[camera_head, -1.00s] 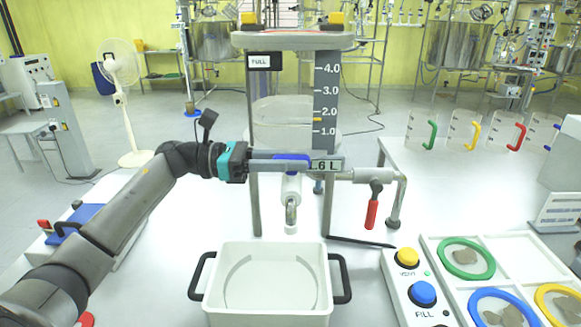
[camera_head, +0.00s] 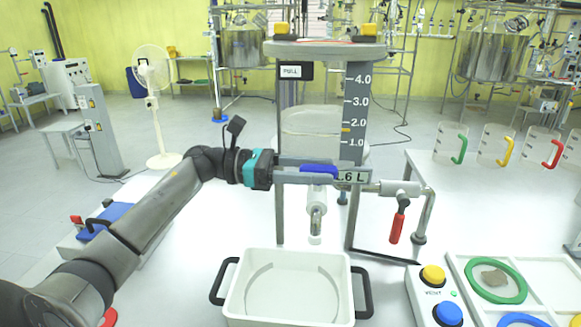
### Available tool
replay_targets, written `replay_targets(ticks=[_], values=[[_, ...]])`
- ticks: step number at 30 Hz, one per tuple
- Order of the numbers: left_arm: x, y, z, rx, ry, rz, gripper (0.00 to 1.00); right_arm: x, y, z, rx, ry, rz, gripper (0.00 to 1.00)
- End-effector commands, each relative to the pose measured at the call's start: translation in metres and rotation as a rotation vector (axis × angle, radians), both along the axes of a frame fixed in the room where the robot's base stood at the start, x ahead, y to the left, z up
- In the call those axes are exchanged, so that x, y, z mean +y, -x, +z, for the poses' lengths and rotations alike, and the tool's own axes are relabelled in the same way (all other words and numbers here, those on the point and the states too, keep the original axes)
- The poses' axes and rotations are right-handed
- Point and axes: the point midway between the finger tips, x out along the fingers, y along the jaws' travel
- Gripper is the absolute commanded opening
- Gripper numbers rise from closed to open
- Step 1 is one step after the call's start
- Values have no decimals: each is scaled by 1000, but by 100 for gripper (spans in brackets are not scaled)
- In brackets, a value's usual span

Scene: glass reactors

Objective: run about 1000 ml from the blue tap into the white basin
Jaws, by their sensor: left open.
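A glass vessel (camera_head: 300,122) stands in a grey frame with a scale marked 1.0 to 4.0. A small display (camera_head: 353,177) reads ".6 L", its first digit hidden. The blue tap handle (camera_head: 318,170) lies at the fingers of my left gripper (camera_head: 312,172), which is open around it; contact cannot be told. The tap's spout (camera_head: 316,215) points down above the white basin (camera_head: 290,285), which has black handles. I see no stream below the spout. My right gripper is not in view.
A red-handled tap (camera_head: 398,222) is to the right. A box with a yellow button (camera_head: 432,275) and a blue button (camera_head: 448,313) stands right of the basin, beside a white tray (camera_head: 540,262). Jugs with coloured handles (camera_head: 500,146) stand behind.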

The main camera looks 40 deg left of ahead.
Motion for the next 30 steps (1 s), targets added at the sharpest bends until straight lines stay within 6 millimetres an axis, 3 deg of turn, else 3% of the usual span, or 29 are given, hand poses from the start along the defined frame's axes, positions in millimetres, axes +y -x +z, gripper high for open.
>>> replay_targets(ticks=[18, 24, 30], values=[[110, 65, 0, 1, -1, 2, 57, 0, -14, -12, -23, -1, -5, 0], [125, 74, 0, 0, 0, 0, 57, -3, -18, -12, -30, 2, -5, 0], [127, 76, 0, 0, 0, -1, 57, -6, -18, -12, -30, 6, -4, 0]])
